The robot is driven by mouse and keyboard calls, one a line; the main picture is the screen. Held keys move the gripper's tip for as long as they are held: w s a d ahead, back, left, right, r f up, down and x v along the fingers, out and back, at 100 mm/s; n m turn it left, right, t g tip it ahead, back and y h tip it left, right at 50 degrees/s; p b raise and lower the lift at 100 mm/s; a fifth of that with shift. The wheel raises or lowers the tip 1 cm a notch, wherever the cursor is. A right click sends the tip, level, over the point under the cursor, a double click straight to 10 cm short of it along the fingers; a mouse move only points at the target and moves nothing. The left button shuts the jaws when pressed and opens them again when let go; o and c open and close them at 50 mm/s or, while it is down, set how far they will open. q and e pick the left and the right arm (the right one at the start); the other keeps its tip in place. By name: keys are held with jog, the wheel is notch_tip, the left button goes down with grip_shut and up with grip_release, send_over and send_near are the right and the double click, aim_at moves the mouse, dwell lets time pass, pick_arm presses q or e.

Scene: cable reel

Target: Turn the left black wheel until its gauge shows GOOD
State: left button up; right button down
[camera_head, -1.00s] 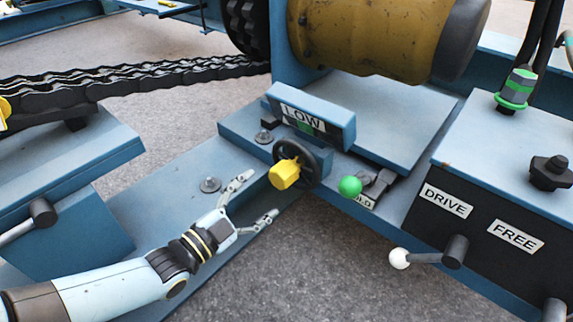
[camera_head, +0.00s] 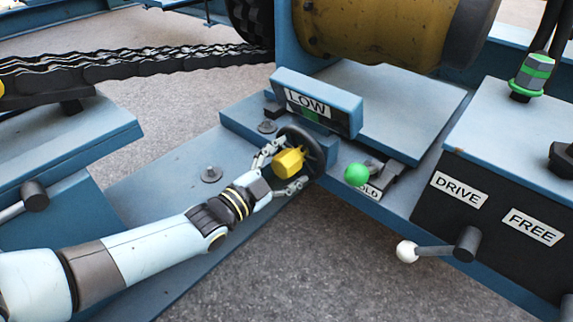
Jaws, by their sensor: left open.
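The black wheel (camera_head: 316,150) with a yellow hub knob (camera_head: 289,162) stands on the blue base below its gauge (camera_head: 306,101). The gauge reads LOW, with a green patch partly visible below the word. My left gripper (camera_head: 280,167) is open, its two fingers on either side of the yellow knob, one above and one below. I cannot tell whether the fingers touch the knob. The far part of the wheel is partly hidden by the knob and fingers. My right gripper is out of view.
A green ball knob (camera_head: 357,174) sits just right of the wheel, by a partly hidden label. A white-knobbed lever (camera_head: 407,251) sticks out from the black DRIVE/FREE panel (camera_head: 480,218). A chain (camera_head: 130,69) lies at the back left. Grey floor is open below the wheel.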

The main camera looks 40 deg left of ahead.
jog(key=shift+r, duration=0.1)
pick_arm(q)
grip_shut()
dwell(0.5)
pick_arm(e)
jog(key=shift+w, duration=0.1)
